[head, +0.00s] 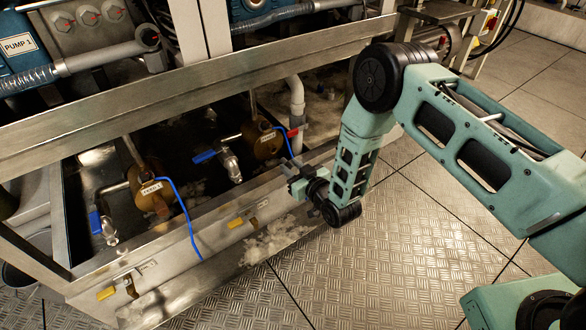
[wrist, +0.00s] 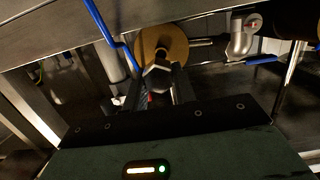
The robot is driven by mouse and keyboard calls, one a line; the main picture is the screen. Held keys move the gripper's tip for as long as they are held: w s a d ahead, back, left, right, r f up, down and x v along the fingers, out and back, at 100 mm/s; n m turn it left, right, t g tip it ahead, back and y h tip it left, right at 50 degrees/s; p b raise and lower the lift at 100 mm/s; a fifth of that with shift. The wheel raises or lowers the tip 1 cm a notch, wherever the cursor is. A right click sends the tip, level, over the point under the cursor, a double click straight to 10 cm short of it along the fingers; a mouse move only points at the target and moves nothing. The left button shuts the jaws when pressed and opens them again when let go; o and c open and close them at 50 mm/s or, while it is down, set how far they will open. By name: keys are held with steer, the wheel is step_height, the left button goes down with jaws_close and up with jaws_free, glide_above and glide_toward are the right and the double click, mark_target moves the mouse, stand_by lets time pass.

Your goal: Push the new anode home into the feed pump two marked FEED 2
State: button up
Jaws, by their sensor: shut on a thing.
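In the head view a brass-coloured pump (head: 266,143) sits at the right of the open bay, with a blue hose; its label is not readable. It is probably feed pump two. Its round brass end (wrist: 165,42) shows at the top middle of the wrist view. My gripper (head: 294,171) is just below and right of that pump in the head view. In the wrist view my gripper (wrist: 160,95) is shut on a grey hex-headed piece (wrist: 157,78), likely the new anode. The piece points at the brass end. I cannot tell whether it touches or enters it.
Another labelled brass pump (head: 150,192) with a blue hose (head: 183,215) stands at the left. A blue-handled valve (head: 228,160) lies between the pumps. A white pipe (head: 297,105) rises behind my gripper. A steel front sill (head: 190,255) runs below.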

mark_target(288, 163)
steer(key=shift+w, duration=0.1)
jaws_close()
steer(key=shift+r+b+x, duration=0.15)
steer(key=shift+b+x, duration=0.2)
steer(key=shift+x, duration=0.4)
steer(key=shift+r+b+x, duration=0.1)
steer(key=shift+b+x, duration=0.2)
steer(key=shift+x, duration=0.5)
steer(key=shift+r+b+x, duration=0.15)
steer(key=shift+b+x, duration=0.3)
steer(key=shift+x, duration=0.55)
steer(key=shift+r+b+x, duration=0.15)
steer(key=shift+b+x, duration=0.3)
steer(key=shift+x, duration=0.55)
steer(key=o, duration=1.1)
jaws_free()
steer(key=shift+r, duration=0.1)
steer(key=p+v, duration=0.5)
steer(key=v, duration=1.2)
steer(key=shift+s, duration=0.2)
steer(key=shift+d, duration=0.1)
